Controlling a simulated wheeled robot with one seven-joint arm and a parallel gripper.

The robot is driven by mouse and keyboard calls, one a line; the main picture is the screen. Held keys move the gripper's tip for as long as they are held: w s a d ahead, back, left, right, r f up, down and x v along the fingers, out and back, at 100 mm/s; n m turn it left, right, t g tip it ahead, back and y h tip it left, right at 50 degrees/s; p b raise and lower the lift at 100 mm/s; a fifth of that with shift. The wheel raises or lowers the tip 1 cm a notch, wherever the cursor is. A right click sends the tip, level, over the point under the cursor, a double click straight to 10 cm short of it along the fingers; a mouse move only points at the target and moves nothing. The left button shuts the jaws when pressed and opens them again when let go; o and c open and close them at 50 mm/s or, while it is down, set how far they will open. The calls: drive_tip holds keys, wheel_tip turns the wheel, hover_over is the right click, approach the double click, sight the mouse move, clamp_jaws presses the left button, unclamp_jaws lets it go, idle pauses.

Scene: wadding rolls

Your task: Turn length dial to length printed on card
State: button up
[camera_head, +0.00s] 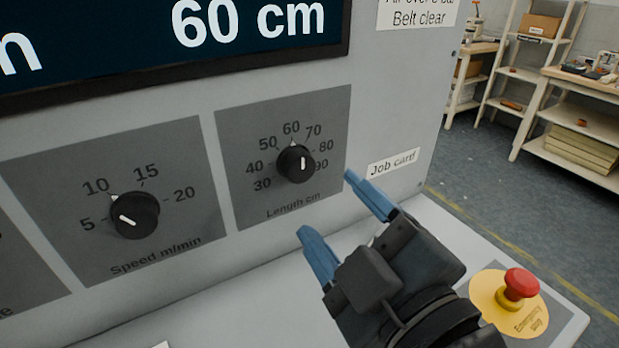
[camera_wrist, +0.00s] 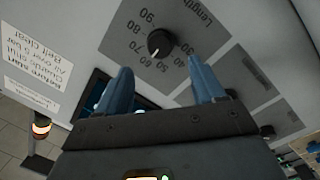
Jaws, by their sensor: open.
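The length dial (camera_head: 295,163) is a round black knob on a grey plate marked 30 to 90 cm. It also shows in the wrist view (camera_wrist: 161,43), where its white mark points near 60. The display (camera_head: 250,25) above reads 60 cm. A label reading "Job card" (camera_head: 393,163) is on the panel right of the plate; no card with a readable length is in view. My gripper (camera_head: 330,207) is open and empty, its blue fingers apart, below and right of the length dial. In the wrist view the dial lies beyond the gap between the fingertips (camera_wrist: 160,68).
The speed dial (camera_head: 135,214) is on another plate to the left. A red emergency stop button (camera_head: 520,283) stands on the ledge at lower right, close to my arm. A notice (camera_head: 417,14) is at the top right. Shelves and benches are far behind.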

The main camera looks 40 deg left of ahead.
sight(302, 172)
drive_tip(key=p+x, duration=0.1)
drive_tip(key=x, duration=0.7)
drive_tip(key=shift+s+r+p, duration=0.1)
drive_tip(key=shift+r+p, duration=0.05)
drive_tip(key=shift+p, duration=0.25)
drive_tip(key=shift+c, duration=0.4)
drive_tip(key=c, duration=1)
